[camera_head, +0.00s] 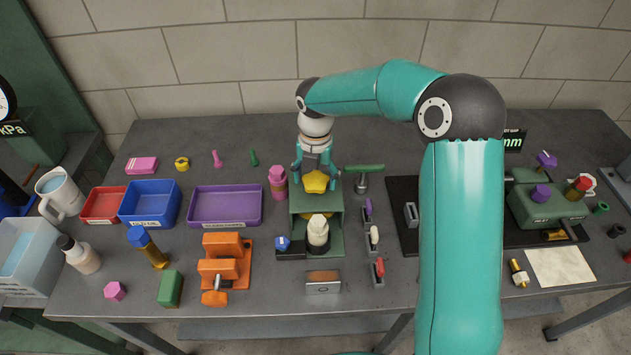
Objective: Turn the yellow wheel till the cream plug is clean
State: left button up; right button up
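The yellow wheel (315,182) is a lobed knob on top of a green housing (333,211) near the middle of the bench. The cream plug (318,232) stands upright in the open front of the housing, with a dark band low on it; I cannot make out how clean it is. Something yellow shows behind it. My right gripper (314,173) reaches down from above, with its teal fingers apart on both sides of the wheel. Whether they press on it cannot be told. My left gripper is not in view.
A black box with a blue knob (283,243) adjoins the housing's front left. A pink bottle (278,182) stands close left, and a green-handled lever (364,175) close right. Small coloured switches (374,238) line the right. My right arm hides part of the bench's right side.

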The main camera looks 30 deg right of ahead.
jog(key=c, duration=0.8)
jog(key=shift+c, duration=0.2)
